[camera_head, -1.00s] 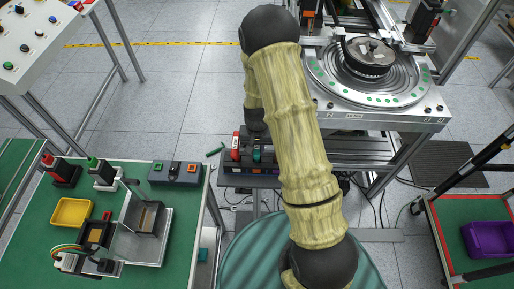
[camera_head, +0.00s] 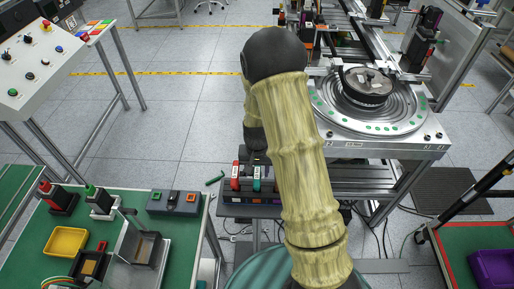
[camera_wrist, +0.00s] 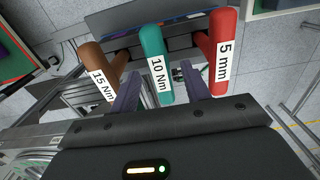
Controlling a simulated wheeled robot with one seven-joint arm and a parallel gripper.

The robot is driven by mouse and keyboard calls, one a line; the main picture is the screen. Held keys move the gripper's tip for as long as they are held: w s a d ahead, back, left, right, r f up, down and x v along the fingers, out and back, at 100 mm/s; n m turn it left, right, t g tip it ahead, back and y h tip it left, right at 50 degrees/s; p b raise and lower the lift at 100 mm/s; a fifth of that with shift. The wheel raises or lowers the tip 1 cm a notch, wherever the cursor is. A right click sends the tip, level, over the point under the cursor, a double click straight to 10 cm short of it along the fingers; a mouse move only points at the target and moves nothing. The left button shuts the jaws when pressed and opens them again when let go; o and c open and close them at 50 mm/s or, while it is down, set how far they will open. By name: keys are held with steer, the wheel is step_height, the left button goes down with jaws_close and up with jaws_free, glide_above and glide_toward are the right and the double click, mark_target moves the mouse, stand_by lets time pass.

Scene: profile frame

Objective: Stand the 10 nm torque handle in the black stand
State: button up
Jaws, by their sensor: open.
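The teal handle labelled 10 Nm (camera_wrist: 156,62) stands upright between a brown handle labelled 15 Nm (camera_wrist: 97,70) and a red one labelled 5 mm (camera_wrist: 222,52). My gripper (camera_wrist: 160,75) is open, with one finger on each side of the teal handle in the wrist view; I cannot tell whether they touch it. In the head view the teal handle (camera_head: 257,184) sits in a dark rack, beside the red one; my arm hides the brown one. A dark block with green, black and orange sockets (camera_head: 174,204) lies on the green table; its middle socket may be the black stand.
A round metal turntable (camera_head: 340,110) stands behind the rack. A purple bin (camera_head: 495,268) is at right.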

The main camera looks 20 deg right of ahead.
step_height(320, 180, up, 13)
steer(key=b, duration=0.1)
steer(key=shift+f, duration=0.15)
stand_by(0.8)
steer(key=s+r+n+t, duration=0.2)
steer(key=s+n, duration=0.1)
steer(key=s, duration=1.1)
steer(key=shift+r+n+t, duration=0.3)
steer(key=shift+s, duration=0.1)
stand_by(0.3)
